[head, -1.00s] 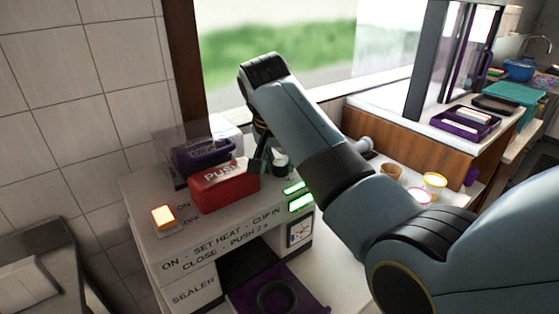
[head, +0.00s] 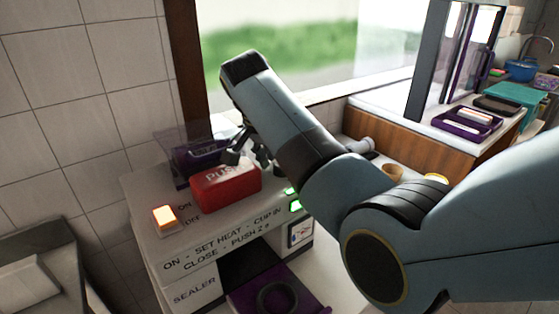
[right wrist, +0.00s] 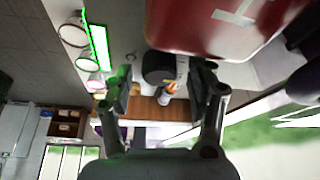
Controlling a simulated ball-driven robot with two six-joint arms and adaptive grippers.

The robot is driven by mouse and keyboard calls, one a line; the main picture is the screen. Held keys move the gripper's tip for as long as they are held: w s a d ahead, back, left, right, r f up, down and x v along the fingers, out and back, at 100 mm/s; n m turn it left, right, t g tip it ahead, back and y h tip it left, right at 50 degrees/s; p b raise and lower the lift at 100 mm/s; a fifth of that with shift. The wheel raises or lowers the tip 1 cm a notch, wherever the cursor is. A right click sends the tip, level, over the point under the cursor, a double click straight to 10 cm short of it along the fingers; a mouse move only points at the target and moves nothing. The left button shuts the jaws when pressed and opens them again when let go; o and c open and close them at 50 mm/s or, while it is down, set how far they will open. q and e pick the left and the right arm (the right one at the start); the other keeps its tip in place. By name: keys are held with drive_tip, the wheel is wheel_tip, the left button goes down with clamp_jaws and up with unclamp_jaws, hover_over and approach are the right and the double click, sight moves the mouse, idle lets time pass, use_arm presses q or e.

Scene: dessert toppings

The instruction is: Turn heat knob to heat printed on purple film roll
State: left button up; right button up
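The purple film roll (head: 198,158) sits under a clear cover at the back left of the white sealer (head: 140,192). The print on it is too small to read. My right gripper (head: 249,157) is over the sealer, just behind the red PUSH block (head: 226,186). In the right wrist view its fingers (right wrist: 160,78) are open and apart. A black round part (right wrist: 158,67), which looks like the heat knob, shows between them; I cannot tell whether they touch it. In the head view my arm and gripper hide this part. My left gripper is not in view.
An orange lit switch (head: 165,217) is at the sealer's front left. Green lights (head: 294,203) glow at its right. The red block is close beside the gripper. A purple tray (head: 250,300) with a dark ring is in front. A cup (head: 392,173) stands to the right.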

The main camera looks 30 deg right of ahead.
drive_tip(key=v, duration=1.2)
idle(0.3)
